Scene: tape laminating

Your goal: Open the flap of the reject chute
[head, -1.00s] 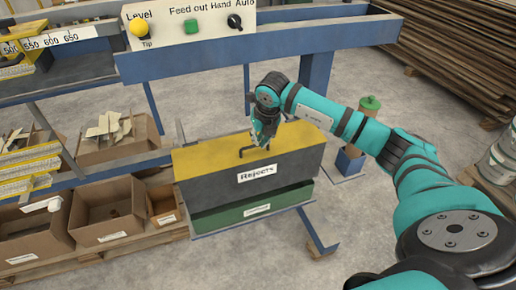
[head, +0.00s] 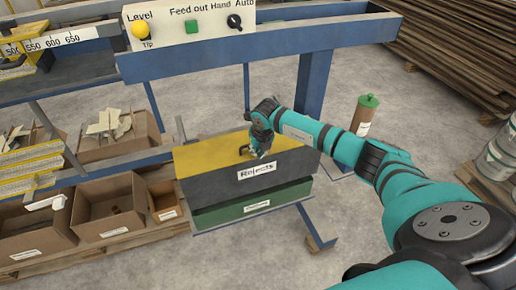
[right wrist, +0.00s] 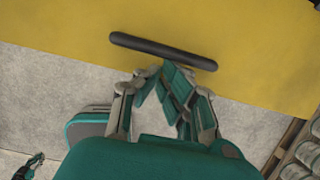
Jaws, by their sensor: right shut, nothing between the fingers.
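The reject chute is a dark grey box with a "Rejects" label (head: 257,171) on its front, in the middle of the head view. Its yellow flap (head: 205,156) lies on top and looks closed. A dark bar handle (head: 243,151) stands on the flap; in the right wrist view the handle (right wrist: 150,47) crosses the yellow surface (right wrist: 260,50). My right gripper (head: 257,153) is low over the flap, beside the handle, shut and empty. In the right wrist view its fingertips (right wrist: 160,70) are close to the bar; contact cannot be told. My left gripper is out of view.
A green bin (head: 256,206) sits under the chute. A blue frame beam (head: 270,45) with a control panel (head: 185,18) runs behind. Cardboard boxes (head: 110,207) stand at left. A green-lidded canister (head: 362,115) stands behind my right arm. Open floor lies in front.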

